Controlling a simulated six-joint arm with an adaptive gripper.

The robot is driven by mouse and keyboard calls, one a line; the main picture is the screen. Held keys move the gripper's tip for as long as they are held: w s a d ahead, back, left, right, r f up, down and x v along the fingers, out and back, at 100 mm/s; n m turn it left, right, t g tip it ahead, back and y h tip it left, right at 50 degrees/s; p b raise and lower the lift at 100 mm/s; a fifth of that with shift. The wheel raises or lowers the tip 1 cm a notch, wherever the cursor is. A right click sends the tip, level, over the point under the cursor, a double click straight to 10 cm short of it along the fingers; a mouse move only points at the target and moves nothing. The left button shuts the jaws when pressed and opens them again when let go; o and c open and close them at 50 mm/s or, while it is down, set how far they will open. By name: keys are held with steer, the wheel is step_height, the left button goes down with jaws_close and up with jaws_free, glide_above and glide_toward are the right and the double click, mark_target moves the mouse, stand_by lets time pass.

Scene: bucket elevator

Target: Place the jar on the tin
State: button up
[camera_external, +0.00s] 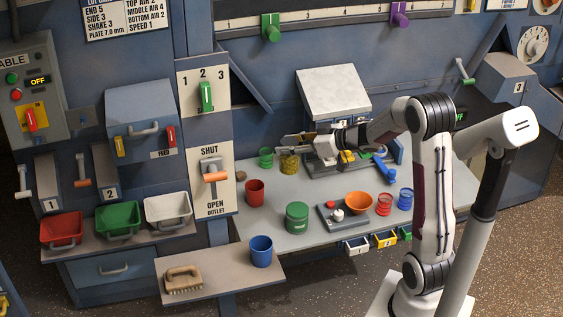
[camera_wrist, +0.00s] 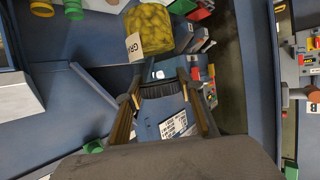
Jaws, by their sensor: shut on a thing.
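The jar (camera_external: 289,163) is see-through with yellow-green contents. It shows just below my gripper (camera_external: 294,142) in the external view, beside a green cup. In the wrist view the jar (camera_wrist: 150,32), with a white label, is at the top, beyond my gripper's fingers (camera_wrist: 163,85). My gripper is shut on the jar; the exact contact is hard to see. I cannot tell whether the jar touches the table. The tin (camera_external: 297,217) is a green, lidded cylinder, upright on the table in front of the jar, with nothing on top.
A red cup (camera_external: 255,193) stands left of the tin. A green cup (camera_external: 266,157) is left of the jar. Red and blue coiled pieces stand farther right. A sloped panel (camera_external: 333,91) rises behind.

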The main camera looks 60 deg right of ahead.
mark_target(294, 161)
steer(key=s+f+n+y, duration=0.2)
steer(key=shift+s+f+y, duration=0.2)
steer(key=shift+y, duration=0.2)
steer(key=shift+s+a+f+n+g+y, duration=0.4)
steer(key=shift+s+a+n+y, duration=0.4)
steer(key=shift+n, duration=0.1)
steer(key=shift+w, duration=0.1)
steer(key=shift+f, duration=3.15)
steer(key=shift+f, duration=1.85)
steer(key=shift+f, duration=0.1)
steer(key=o, duration=1.4)
steer(key=shift+c, duration=0.2)
